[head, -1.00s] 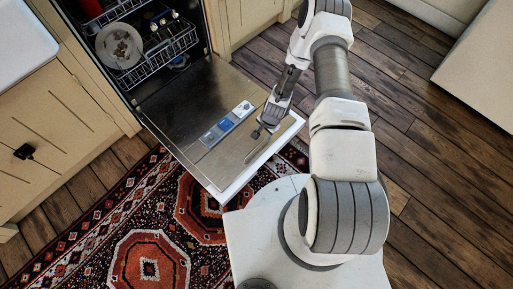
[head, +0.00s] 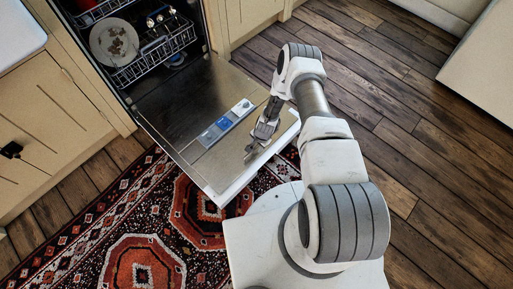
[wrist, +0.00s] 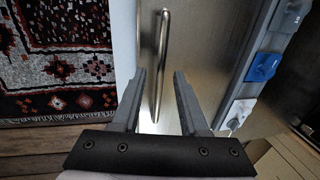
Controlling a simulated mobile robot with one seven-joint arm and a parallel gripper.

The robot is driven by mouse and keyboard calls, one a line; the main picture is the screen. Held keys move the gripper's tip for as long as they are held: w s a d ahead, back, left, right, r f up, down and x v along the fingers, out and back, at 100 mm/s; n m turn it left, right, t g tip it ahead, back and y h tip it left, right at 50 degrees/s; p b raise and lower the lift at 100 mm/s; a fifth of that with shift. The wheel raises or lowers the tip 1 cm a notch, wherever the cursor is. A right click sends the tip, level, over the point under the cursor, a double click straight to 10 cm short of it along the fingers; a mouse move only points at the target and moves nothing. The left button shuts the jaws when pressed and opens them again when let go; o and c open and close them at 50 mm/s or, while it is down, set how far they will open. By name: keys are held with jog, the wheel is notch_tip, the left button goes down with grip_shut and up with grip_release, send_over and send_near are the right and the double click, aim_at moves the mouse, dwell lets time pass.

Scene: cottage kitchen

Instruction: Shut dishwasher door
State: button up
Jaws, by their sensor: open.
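The dishwasher door (head: 190,130) hangs open, lowered nearly flat in front of the dishwasher, with its inner side facing up. My gripper (head: 251,152) is over the door near its outer right corner. In the wrist view my gripper (wrist: 160,80) is open, with its two fingers apart. A slim metal bar (wrist: 161,65) on the door lies between and beyond the fingertips; I cannot tell whether they touch it. The door's steel panel also shows in the wrist view (wrist: 210,50), with the detergent dispenser (wrist: 263,68) at the right.
The dishwasher's lower rack (head: 158,49) holds a plate (head: 114,42) and other dishes inside the cavity. A patterned rug (head: 100,225) lies on the floor at left. Beige cabinets (head: 50,115) flank the dishwasher. Wooden floor (head: 410,90) is clear at right.

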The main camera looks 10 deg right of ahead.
jog(key=shift+f, duration=0.35)
grip_shut()
dwell(1.2)
